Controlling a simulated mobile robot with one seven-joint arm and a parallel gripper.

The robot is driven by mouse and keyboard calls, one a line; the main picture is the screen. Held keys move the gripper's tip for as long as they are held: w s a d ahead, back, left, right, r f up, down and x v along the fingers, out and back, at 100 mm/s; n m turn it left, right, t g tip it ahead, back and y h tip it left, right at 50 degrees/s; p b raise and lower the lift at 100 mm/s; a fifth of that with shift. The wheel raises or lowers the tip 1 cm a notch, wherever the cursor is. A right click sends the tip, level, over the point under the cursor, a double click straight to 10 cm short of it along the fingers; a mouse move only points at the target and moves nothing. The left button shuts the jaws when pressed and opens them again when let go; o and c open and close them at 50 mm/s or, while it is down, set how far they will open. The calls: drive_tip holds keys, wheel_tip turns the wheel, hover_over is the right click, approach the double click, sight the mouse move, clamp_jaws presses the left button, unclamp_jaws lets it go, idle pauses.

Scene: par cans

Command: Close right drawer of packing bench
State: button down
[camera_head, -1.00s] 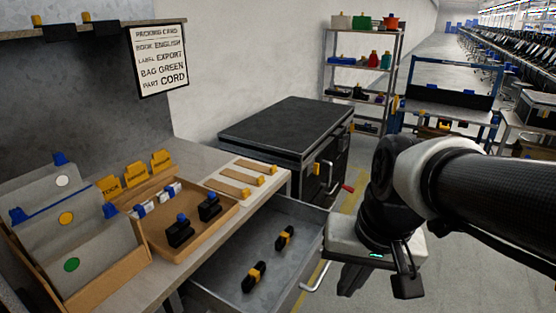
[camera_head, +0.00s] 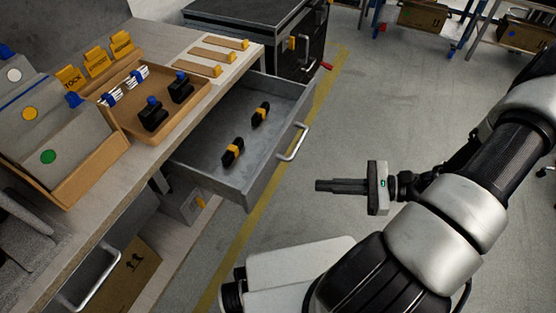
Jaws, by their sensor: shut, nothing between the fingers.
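The right drawer (camera_head: 207,156) of the packing bench (camera_head: 142,172) is pulled out. It is a grey metal tray with a silver bar handle (camera_head: 294,143) on its front. Two black items with yellow bands (camera_head: 233,152) lie inside it. My gripper (camera_head: 318,186) is shut and empty, to the right of the drawer front and apart from it. Its fingers point left, toward the drawer.
A cardboard tray (camera_head: 120,122) with black, blue-topped items stands on the bench. Another drawer with a handle (camera_head: 92,278) shows at lower left. A dark cabinet (camera_head: 262,22) stands behind the drawer. The floor (camera_head: 345,140) between gripper and drawer is clear.

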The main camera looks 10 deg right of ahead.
sight(271, 166)
drive_tip(key=w+a+f+m+t, duration=0.1)
drive_tip(key=w+a, duration=0.2)
drive_tip(key=w+a+f+m+t+b, duration=0.1)
drive_tip(key=w+a+m+t, duration=0.1)
drive_tip(key=w+a, duration=0.1)
drive_tip(key=w+a+f+m+t+b, duration=0.1)
drive_tip(key=w+a+t, duration=0.1)
drive_tip(key=w+a, duration=0.1)
drive_tip(key=shift+w+a+f+m, duration=0.1)
drive_tip(key=shift+a+f+m, duration=0.1)
drive_tip(key=shift+a+m, duration=0.15)
drive_tip(key=shift+a, duration=0.1)
idle(0.4)
